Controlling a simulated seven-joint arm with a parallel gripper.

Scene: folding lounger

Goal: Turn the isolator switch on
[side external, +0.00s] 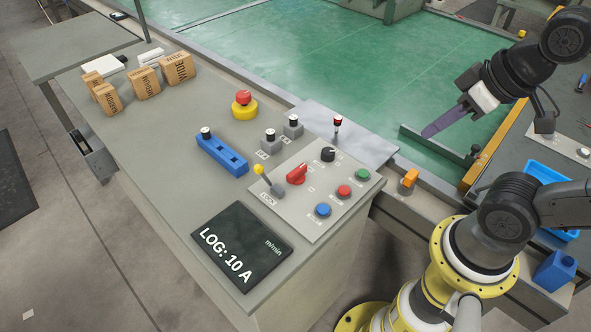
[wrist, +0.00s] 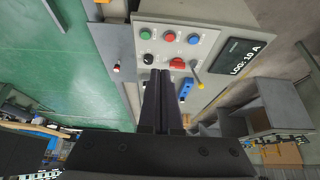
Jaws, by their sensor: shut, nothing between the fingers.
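A red rotary knob (side external: 297,173), which looks like the isolator switch, sits on the light grey control panel (side external: 318,212); the labels are too small to read. Its handle lies slanted in the side view. The red knob also shows in the wrist view (wrist: 178,64), just beyond and right of my fingertips. My gripper (side external: 426,132) is shut and empty, raised over the green floor to the right of the panel and well apart from it. The gripper's fingers (wrist: 160,74) lie together in the wrist view and partly cover the console.
Around the knob are a yellow-tipped lever (side external: 259,170), a black knob (side external: 328,154) and green (side external: 362,174), red (side external: 344,191) and blue (side external: 322,210) buttons. A red-and-yellow emergency stop (side external: 243,104) and a blue block (side external: 222,155) stand farther left. Air between gripper and panel looks clear.

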